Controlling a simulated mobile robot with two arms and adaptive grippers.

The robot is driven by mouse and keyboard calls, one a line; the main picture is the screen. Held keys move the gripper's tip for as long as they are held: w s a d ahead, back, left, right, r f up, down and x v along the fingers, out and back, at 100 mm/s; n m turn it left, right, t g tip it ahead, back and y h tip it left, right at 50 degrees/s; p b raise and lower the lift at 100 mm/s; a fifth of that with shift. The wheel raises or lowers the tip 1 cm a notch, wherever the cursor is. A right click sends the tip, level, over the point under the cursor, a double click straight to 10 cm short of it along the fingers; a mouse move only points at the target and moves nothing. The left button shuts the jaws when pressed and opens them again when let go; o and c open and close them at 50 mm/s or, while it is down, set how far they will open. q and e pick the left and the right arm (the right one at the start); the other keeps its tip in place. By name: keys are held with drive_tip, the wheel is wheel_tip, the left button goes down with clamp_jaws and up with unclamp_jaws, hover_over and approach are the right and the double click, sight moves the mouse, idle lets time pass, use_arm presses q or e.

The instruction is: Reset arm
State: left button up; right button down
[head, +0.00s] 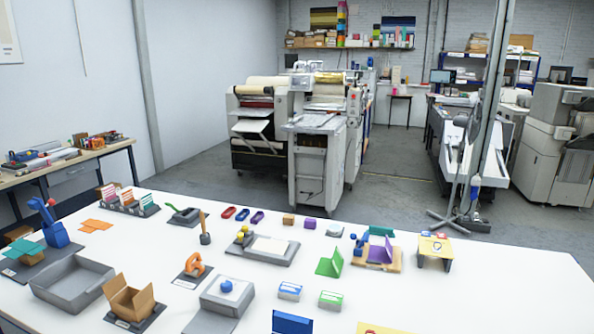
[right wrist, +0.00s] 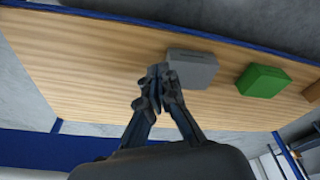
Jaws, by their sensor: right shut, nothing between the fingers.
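My right gripper (right wrist: 158,88) shows in the right wrist view, with its dark fingers together and nothing between them. Its tips appear just left of a grey box (right wrist: 193,68) on a wooden surface (right wrist: 90,75) with blue edges. Whether the fingers touch the box cannot be told. Neither gripper shows in the head view, and my left gripper is in no view.
In the right wrist view a green box (right wrist: 262,81) lies right of the grey one. In the head view a white table (head: 480,290) holds a grey tray (head: 72,281), a cardboard box (head: 131,300) and many small items. Machines (head: 318,140) stand beyond open floor.

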drive_tip(key=s+d+f+b, duration=0.1)
drive_tip(key=s+f+b, duration=0.1)
drive_tip(key=s+f, duration=0.6)
drive_tip(key=s+d+f+g+b, duration=0.1)
drive_tip(key=s+d+f+b, duration=0.1)
drive_tip(key=s+f, duration=0.7)
wheel_tip(320, 180, down, 5)
drive_tip(key=shift+r, duration=0.15)
